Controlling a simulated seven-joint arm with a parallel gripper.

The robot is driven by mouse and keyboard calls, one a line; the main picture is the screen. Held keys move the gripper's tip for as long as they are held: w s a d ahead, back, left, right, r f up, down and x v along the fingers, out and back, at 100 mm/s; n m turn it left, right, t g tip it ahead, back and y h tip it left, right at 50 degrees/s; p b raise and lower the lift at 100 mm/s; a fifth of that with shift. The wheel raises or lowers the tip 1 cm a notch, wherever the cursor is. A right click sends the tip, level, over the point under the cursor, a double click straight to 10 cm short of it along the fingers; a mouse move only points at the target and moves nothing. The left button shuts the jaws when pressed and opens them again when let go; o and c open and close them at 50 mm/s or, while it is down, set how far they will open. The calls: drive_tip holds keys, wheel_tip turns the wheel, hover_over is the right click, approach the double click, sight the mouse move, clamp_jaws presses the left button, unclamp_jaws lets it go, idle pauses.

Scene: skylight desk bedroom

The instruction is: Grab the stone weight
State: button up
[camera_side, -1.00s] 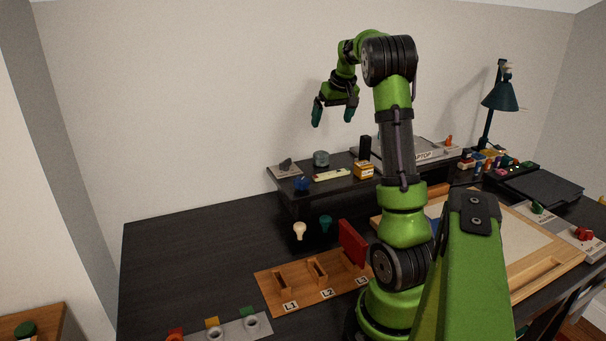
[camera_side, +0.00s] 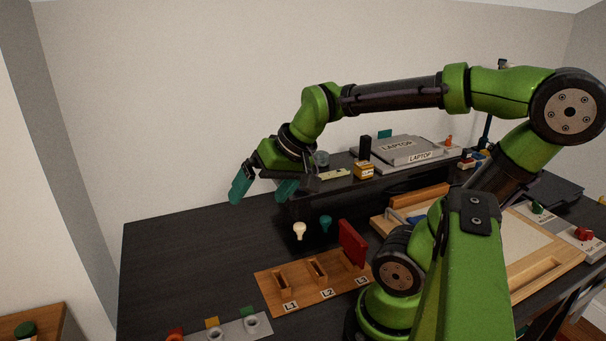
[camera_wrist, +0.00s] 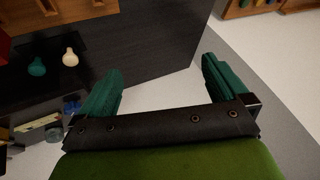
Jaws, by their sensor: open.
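My gripper (camera_side: 263,190) is open and empty, tilted downward in front of the left end of the raised black shelf. In the wrist view its two green fingers (camera_wrist: 160,78) are wide apart with nothing between them. A grey round piece (camera_side: 321,158) on the shelf is partly hidden by my gripper; it also shows small in the wrist view (camera_wrist: 55,134). I cannot tell for sure whether it is the stone weight. The light tray with a dark grey lump at the shelf's left end is now hidden behind my gripper in the side view.
On the shelf stand a cream bar (camera_side: 334,174), an orange-yellow box (camera_side: 364,170), a black block (camera_side: 365,148) and a laptop stand (camera_side: 410,150). A cream knob (camera_side: 300,231) and a green knob (camera_side: 326,223) are below, near the slotted wooden board (camera_side: 300,292). The desk's left part is clear.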

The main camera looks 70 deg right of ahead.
drive_tip(key=s+a+n, duration=0.1)
drive_tip(key=a, duration=0.1)
drive_tip(key=s+a+n+y, duration=0.1)
drive_tip(key=a, duration=0.1)
drive_tip(key=s+a+n, duration=0.1)
drive_tip(key=a, duration=0.1)
drive_tip(key=shift+s+a+r+t, duration=0.1)
drive_tip(key=shift+a+r+t, duration=0.15)
drive_tip(key=shift+a+t, duration=0.15)
drive_tip(key=shift+c, duration=1.3)
drive_tip(key=shift+d, duration=0.1)
